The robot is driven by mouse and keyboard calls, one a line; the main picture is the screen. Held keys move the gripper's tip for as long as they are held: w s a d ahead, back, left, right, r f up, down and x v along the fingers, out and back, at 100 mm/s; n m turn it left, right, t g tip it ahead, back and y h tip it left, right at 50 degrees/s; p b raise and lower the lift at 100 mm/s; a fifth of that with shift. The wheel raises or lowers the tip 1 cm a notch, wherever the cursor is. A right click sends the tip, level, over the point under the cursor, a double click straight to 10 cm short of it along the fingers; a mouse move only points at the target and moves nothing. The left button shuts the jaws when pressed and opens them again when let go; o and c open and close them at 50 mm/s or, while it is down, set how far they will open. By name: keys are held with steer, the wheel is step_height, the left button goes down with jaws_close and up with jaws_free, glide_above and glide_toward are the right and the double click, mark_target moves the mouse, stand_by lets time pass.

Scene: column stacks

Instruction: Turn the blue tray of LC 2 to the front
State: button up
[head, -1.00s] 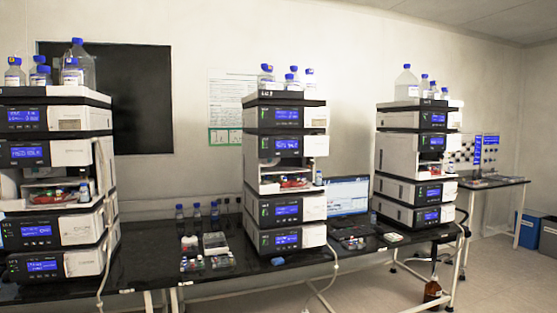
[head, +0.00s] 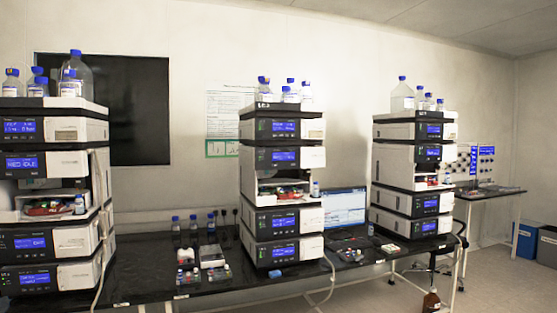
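Three column stacks stand along the bench. The middle stack (head: 283,158) has a small label at its top left, too small to read surely, so I cannot confirm which stack is LC 2. Its open bay (head: 290,190) shows small red, green and dark items on a pale shelf; a blue tray cannot be made out there. The left stack (head: 62,243) has a similar open bay (head: 45,205) with red and green items. The right stack (head: 398,158) has a smaller open bay (head: 425,180) with a red item. My gripper is not in view.
Bottles with blue caps (head: 402,92) stand on the stacks.

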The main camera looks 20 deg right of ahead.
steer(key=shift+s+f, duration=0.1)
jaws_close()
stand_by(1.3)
